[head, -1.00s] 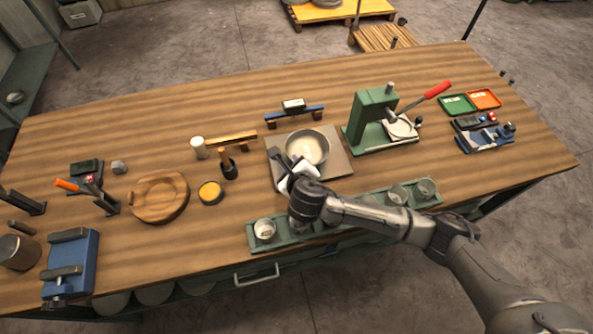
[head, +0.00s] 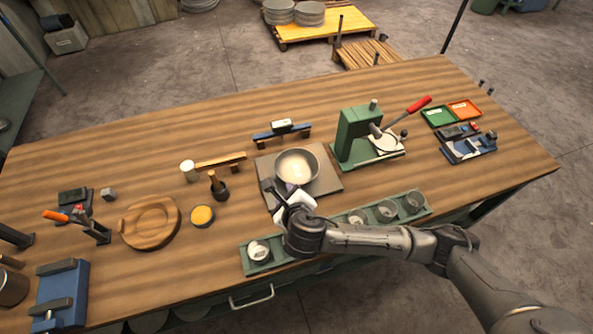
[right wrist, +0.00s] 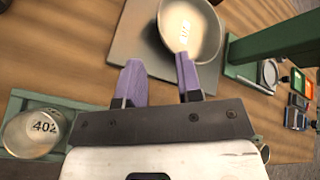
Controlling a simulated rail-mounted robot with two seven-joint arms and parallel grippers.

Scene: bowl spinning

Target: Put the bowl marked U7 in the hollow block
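A metal bowl (head: 296,167) sits upright on a grey square plate (head: 325,183) at the middle of the bench. In the right wrist view the bowl (right wrist: 190,28) has a pale inside with a small mark, too blurred to read surely. My right gripper (head: 286,193) is at the near side of this bowl. In the wrist view its two purple fingers (right wrist: 158,62) are apart with nothing held between them; the right fingertip overlaps the bowl's near rim, and contact is unclear. A round wooden block (head: 150,222) with a hollow lies to the left. My left gripper is out of view.
A green rack (head: 300,258) along the front edge holds several metal cups, one marked 402 (right wrist: 38,127). A green press (head: 358,135) with a red lever stands right of the plate. A yellow-topped tin (head: 202,216) and a brush (head: 219,187) lie between block and plate.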

